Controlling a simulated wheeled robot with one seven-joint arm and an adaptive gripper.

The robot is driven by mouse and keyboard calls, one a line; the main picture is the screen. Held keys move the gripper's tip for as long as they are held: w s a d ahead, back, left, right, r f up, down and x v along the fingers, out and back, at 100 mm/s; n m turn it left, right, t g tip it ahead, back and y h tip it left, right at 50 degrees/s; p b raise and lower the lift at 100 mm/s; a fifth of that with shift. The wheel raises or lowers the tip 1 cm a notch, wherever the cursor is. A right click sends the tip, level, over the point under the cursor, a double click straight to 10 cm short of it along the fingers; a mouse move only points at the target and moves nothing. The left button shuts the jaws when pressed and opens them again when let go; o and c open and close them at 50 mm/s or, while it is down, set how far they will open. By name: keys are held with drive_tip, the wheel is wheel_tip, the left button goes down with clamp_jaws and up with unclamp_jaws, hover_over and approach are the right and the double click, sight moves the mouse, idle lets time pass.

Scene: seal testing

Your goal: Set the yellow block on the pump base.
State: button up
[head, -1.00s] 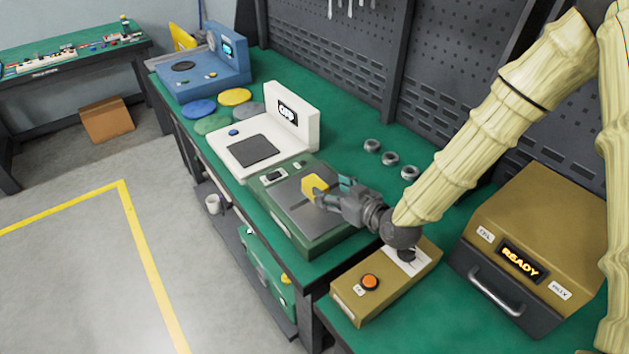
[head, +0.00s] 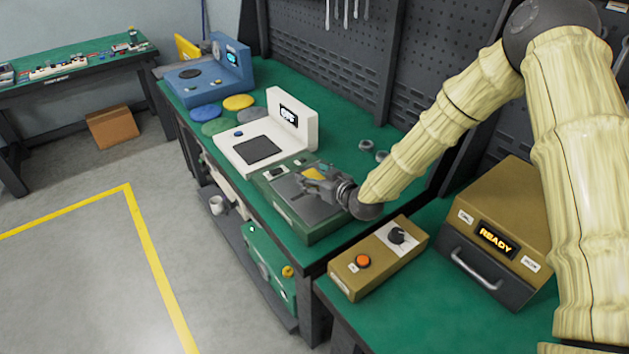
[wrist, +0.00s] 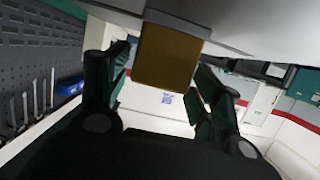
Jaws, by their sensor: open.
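The yellow block (wrist: 172,55) shows brownish yellow in the wrist view, between my two fingers, with a gap on each side. Its upper end in that picture meets a pale grey surface (wrist: 255,22). In the head view only a small yellow part of the block (head: 313,174) shows; my gripper hides the rest. My gripper (head: 317,179) is open around the block, over the green unit with a grey top plate (head: 312,209), which appears to be the pump base. The gripper also shows in the wrist view (wrist: 162,92). The block's contact with the plate is hidden in the head view.
A white device (head: 309,122) with a screen stands just left of the green unit. An ochre control box (head: 347,278) with an orange button and an ochre case (head: 512,213) reading READY stand at the right. Metal rings (head: 366,146) lie behind my arm.

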drive_tip(key=shift+r, duration=0.1)
drive_tip(key=shift+w+f, duration=0.2)
drive_tip(key=shift+f, duration=0.05)
drive_tip(key=shift+c, duration=0.6)
drive_tip(key=shift+w+d+f, duration=0.1)
drive_tip(key=shift+w+f, duration=0.2)
drive_tip(key=c, duration=0.4)
drive_tip(key=shift+s+r, duration=0.2)
drive_tip(key=shift+r, duration=0.1)
drive_tip(key=c, duration=0.8)
drive_tip(key=shift+w+f, duration=0.1)
